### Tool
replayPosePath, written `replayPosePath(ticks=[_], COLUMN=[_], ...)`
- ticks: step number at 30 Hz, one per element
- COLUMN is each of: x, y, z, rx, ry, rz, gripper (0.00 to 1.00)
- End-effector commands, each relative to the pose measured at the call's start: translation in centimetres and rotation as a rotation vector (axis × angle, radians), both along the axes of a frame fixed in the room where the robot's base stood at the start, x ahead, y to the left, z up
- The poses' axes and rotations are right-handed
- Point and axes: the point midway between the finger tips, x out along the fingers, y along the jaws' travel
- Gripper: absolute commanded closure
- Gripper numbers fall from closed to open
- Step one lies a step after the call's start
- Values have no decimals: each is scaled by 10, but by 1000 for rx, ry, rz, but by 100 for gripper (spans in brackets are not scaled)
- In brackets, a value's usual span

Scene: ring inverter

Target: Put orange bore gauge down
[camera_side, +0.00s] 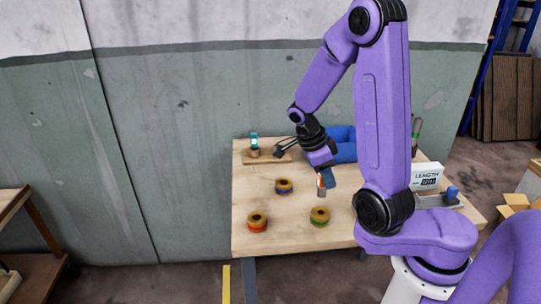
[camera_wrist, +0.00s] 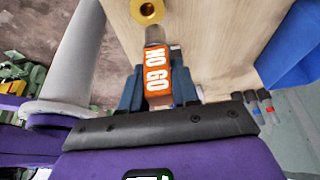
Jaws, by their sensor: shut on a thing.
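The orange bore gauge (camera_wrist: 157,75), marked "NO GO" with a grey metal plug end, is between the blue fingers of my gripper (camera_wrist: 158,88) in the wrist view. The gripper is shut on it. In the side view the orange gauge (camera_side: 320,182) hangs plug-down below my gripper (camera_side: 326,178), over the workbench (camera_side: 285,238). It appears to be above the tabletop, with its exact height unclear. A teal-topped gauge (camera_side: 254,141) stands upright in a wooden holder (camera_side: 270,159) at the back left of the bench.
Three brass rings lie on the bench: one with a blue band (camera_side: 284,186), one with a red band (camera_side: 257,222), one with a green band (camera_side: 320,217) below my gripper. A "LENGTH" display (camera_side: 427,177) stands at the right.

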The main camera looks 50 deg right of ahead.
Motion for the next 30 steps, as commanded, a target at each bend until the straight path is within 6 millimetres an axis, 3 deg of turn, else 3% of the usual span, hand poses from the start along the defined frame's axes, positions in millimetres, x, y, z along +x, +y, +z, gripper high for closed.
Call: replayPosePath(ticks=[9,15,21,30], x=[79,121,151,172], y=[-53,-87,-115,-135], z=[28,51,73,91], rx=[-5,-5,-4,-2], ry=[-5,-7,-6,-2], rz=[425,703,935,1122], gripper=[100,100,100,100])
